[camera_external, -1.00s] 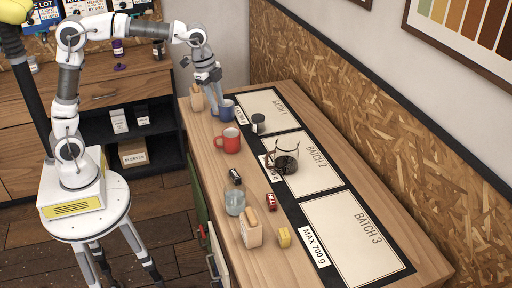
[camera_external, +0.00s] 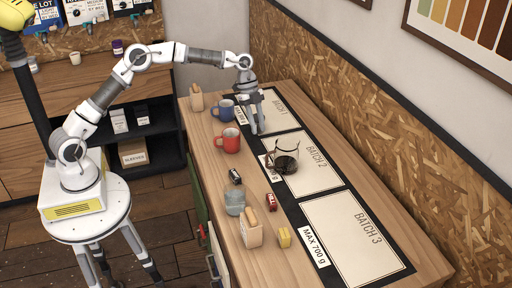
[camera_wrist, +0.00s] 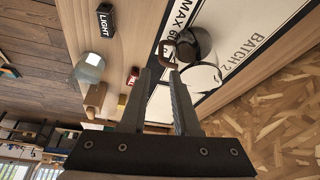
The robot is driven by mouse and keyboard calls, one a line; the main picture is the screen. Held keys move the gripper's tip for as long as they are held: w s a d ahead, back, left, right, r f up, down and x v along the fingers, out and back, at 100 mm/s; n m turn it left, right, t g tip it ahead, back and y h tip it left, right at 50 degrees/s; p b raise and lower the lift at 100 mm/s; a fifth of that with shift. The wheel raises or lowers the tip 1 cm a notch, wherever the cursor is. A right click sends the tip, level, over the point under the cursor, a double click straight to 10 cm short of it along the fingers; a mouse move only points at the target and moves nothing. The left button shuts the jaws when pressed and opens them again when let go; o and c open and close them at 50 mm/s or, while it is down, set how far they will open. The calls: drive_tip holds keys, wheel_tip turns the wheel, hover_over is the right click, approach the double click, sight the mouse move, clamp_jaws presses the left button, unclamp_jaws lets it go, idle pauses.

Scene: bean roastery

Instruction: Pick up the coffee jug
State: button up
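The coffee jug (camera_external: 285,160), clear glass with dark contents or base, stands upright on the Batch 2 panel (camera_external: 318,150). In the wrist view the jug (camera_wrist: 198,45) is just beyond my fingertips, with its brown handle (camera_wrist: 166,54) close ahead of the gap between them. My gripper (camera_external: 258,130) is above the Batch 1 side of the counter, behind the jug in the external view. In the wrist view my gripper (camera_wrist: 164,72) is open, with nothing between its fingers. Contact with the handle is not visible.
A red mug (camera_external: 229,141) and blue mug (camera_external: 222,111) stand left of the jug. A black tin (camera_external: 235,176), glass jar (camera_external: 235,202), red tin (camera_external: 271,201), wooden block (camera_external: 251,231) and yellow block (camera_external: 284,237) stand nearer the camera. Batch 3 (camera_external: 350,232) is clear.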

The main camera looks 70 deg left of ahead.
sight(267, 158)
drive_tip(key=x, duration=1.3)
drive_tip(key=shift+w+f, duration=0.25)
clamp_jaws()
drive_tip(key=shift+r, duration=0.1)
idle(0.8)
